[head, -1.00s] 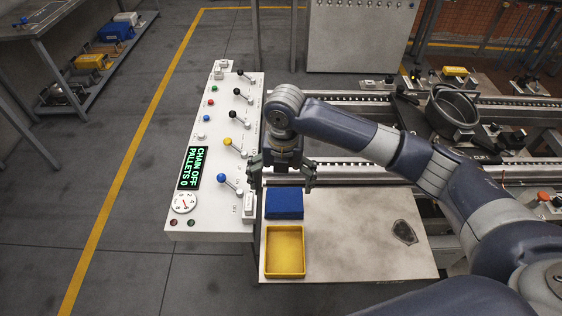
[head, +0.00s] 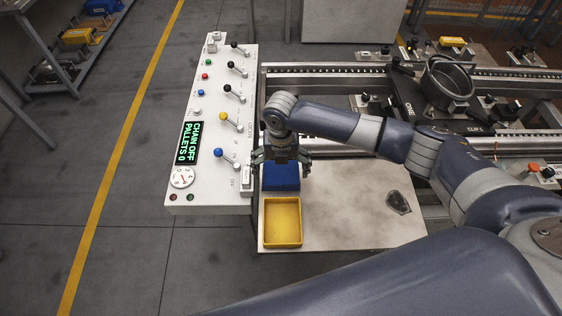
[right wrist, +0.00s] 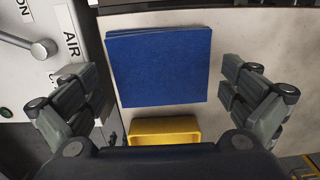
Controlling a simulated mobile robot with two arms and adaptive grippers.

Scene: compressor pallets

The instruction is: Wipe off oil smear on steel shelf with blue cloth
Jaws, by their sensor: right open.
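The blue cloth (head: 281,178) lies folded flat on the steel shelf (head: 345,222), behind the yellow tray. In the right wrist view the cloth (right wrist: 160,68) lies between the spread fingers (right wrist: 160,105), with nothing held. My left gripper is not in view.
A yellow tray (head: 283,222) stands just in front of the cloth. A control panel (head: 215,140) with levers and a display borders the shelf on the left. Behind lies a conveyor with rails (head: 350,72) and a black pot-like part (head: 446,84) on a pallet.

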